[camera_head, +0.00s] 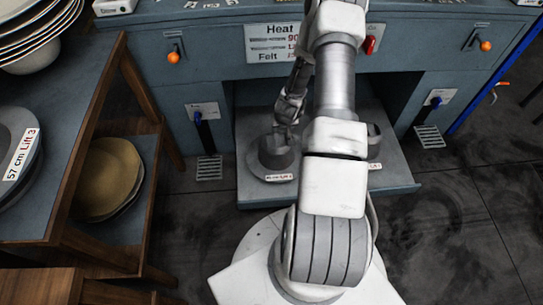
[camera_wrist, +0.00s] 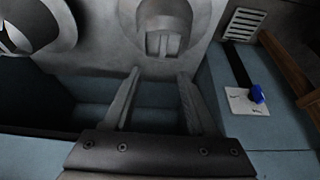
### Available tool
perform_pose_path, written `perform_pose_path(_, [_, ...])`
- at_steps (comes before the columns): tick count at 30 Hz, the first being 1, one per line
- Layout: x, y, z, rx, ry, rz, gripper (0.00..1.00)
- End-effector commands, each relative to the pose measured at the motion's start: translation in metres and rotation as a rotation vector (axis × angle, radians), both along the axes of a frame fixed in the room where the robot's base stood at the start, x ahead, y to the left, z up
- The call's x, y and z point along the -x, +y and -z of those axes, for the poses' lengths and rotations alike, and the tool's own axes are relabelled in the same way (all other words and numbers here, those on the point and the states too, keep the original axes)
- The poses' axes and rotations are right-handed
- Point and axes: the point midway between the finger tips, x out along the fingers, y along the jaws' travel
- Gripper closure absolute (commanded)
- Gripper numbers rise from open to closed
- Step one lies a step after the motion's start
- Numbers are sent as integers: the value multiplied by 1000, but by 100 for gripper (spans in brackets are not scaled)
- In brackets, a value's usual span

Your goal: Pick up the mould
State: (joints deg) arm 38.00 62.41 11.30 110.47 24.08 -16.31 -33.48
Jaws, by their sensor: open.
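A dark grey hat-shaped mould (camera_head: 272,158) with a round crown, a wide brim and a white label sits on the low blue shelf of the press. In the wrist view, the mould's crown (camera_wrist: 165,18) shows a recess with a grip-like bar, just beyond my fingertips. My gripper (camera_wrist: 158,75) is open and empty, its two fingers apart and pointing towards that recess. In the head view, my gripper (camera_head: 286,124) is just above the mould's top, partly hidden by my arm. I cannot tell whether it touches.
A second grey mould (camera_head: 374,141) is mostly hidden behind my arm and also shows in the wrist view (camera_wrist: 30,22). The blue press (camera_head: 210,70) has orange knobs and blue levers. A wooden rack (camera_head: 95,150) with plates and felt stands at left. Floor at right is clear.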

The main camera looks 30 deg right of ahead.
Motion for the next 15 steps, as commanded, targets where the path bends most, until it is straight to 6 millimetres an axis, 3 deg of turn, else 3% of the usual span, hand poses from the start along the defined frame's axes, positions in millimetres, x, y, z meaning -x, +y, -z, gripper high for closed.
perform_pose_path(15, [-33,-14,95,-1,2,1,43])
